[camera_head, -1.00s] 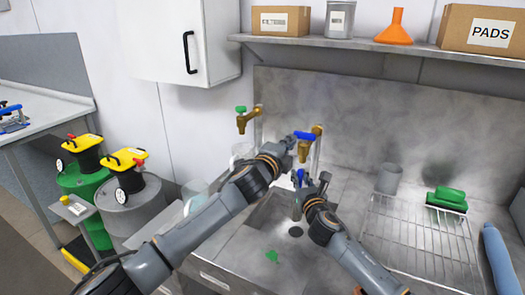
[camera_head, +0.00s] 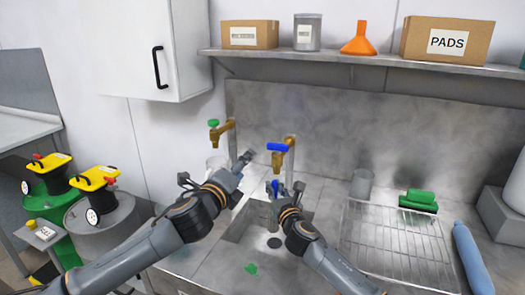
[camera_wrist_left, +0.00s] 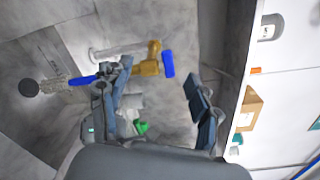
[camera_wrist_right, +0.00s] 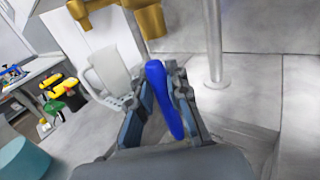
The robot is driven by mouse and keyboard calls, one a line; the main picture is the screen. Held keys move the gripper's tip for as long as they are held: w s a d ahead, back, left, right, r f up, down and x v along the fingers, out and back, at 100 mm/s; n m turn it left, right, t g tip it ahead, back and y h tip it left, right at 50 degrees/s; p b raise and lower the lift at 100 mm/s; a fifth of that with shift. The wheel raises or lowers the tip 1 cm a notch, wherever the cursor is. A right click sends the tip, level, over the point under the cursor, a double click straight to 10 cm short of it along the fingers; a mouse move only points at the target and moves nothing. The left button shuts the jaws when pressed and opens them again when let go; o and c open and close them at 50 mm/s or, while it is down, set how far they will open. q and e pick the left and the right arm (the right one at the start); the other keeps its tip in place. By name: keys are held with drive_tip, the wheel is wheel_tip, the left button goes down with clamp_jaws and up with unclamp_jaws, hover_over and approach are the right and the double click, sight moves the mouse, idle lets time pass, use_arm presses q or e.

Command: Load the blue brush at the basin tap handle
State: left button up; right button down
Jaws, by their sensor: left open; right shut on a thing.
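The blue-handled brush (camera_wrist_right: 163,95) is in my right gripper (camera_head: 283,188), which is shut on its handle. Its pale bristle end (camera_wrist_left: 55,87) hangs over the basin (camera_head: 245,225). The gripper is just below the brass tap (camera_head: 279,161) with the blue handle (camera_head: 277,147). The tap handle also shows in the left wrist view (camera_wrist_left: 168,63). My left gripper (camera_head: 215,168) is open and empty, left of this tap and apart from its handle. In the left wrist view its fingers (camera_wrist_left: 163,95) are spread wide.
A second brass tap with a green handle (camera_head: 213,123) is further left, above a white container (camera_head: 215,163). A wire rack (camera_head: 395,245), a grey cup (camera_head: 361,183) and green pads (camera_head: 418,200) are on the right. The shelf (camera_head: 370,56) runs above.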

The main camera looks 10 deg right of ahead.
sight(277, 146)
use_arm(q)
drive_tip(key=shift+o, duration=1.1)
drive_tip(key=d+m, duration=0.1)
drive_tip(key=m, duration=0.1)
drive_tip(key=s+d+m, duration=0.1)
drive_tip(key=d+m, duration=0.1)
drive_tip(key=m, duration=0.1)
drive_tip(key=d+m, duration=0.2)
drive_tip(key=m, duration=0.1)
drive_tip(key=shift+s+r+y, duration=0.2)
drive_tip(key=shift+r+y, duration=0.15)
drive_tip(key=shift+y, duration=0.05)
drive_tip(key=shift+w+d+r+m+t, duration=0.15)
drive_tip(key=shift+w+d+m, duration=0.4)
drive_tip(key=shift+w+d, duration=0.85)
drive_tip(key=shift+w+d+m+t, duration=0.25)
drive_tip(key=shift+w+d+m, duration=0.45)
drive_tip(key=shift+w, duration=1.25)
drive_tip(key=shift+w+d+r+m+t, duration=0.15)
drive_tip(key=shift+w+d+m, duration=0.3)
drive_tip(key=shift+w+d, duration=1)
drive_tip(key=shift+w+a+f, duration=0.1)
drive_tip(key=shift+w+a, duration=0.1)
drive_tip(key=shift+w, duration=0.1)
drive_tip(key=shift+c, duration=0.2)
